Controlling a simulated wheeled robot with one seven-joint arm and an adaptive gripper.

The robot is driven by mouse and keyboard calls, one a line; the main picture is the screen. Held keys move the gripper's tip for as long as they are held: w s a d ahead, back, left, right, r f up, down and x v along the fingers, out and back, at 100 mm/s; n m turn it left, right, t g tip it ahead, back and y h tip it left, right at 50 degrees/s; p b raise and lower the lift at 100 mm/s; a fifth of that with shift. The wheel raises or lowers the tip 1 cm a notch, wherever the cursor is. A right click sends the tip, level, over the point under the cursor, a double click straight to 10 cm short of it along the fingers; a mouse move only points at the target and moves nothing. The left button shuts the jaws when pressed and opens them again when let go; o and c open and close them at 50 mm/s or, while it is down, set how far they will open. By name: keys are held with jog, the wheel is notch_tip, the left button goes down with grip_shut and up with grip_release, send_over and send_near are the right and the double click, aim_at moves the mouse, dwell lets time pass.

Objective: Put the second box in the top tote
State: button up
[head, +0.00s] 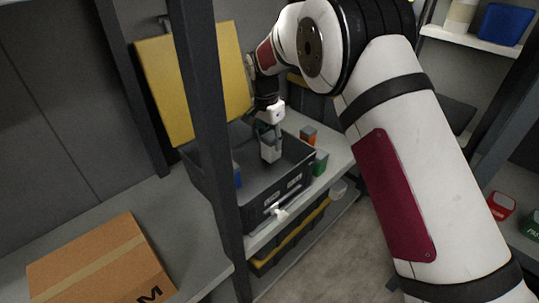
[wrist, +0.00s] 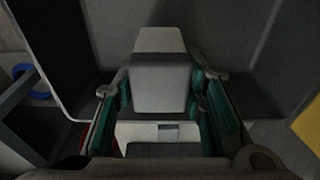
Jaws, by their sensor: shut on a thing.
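My gripper (head: 269,138) is shut on a pale grey-white box (head: 270,153). It holds the box upright over the open dark grey tote (head: 253,212) on the upper shelf, with the box's lower end level with the tote's opening. In the wrist view the box (wrist: 160,85) sits between the teal-padded fingers (wrist: 160,100), with dark tote walls around it. I cannot tell whether the box touches the tote floor. A blue thing (head: 237,176) shows inside the tote near its left side, partly behind a post.
A dark upright post (head: 208,110) stands in front of the tote. A yellow panel (head: 168,85) leans behind it. Small orange (head: 308,134) and green (head: 320,163) items stand right of the tote. A yellow-edged tote (head: 290,243) is below. A cardboard box (head: 98,265) lies left.

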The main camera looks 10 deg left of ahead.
aim_at(271, 151)
jog(key=shift+f+b, duration=0.8)
jog(key=shift+f, duration=1.4)
jog(key=shift+f, duration=0.15)
jog(key=o, duration=1.2)
jog(key=r+p, duration=0.1)
jog(key=r, duration=0.1)
jog(key=r+p, duration=0.1)
jog(key=r, duration=0.2)
jog(key=r+p, duration=0.1)
jog(key=r, duration=0.1)
jog(key=shift+s+a+r, duration=0.25)
jog(key=shift+s+r, duration=0.1)
jog(key=shift+r, duration=0.05)
jog(key=shift+s+f, duration=0.1)
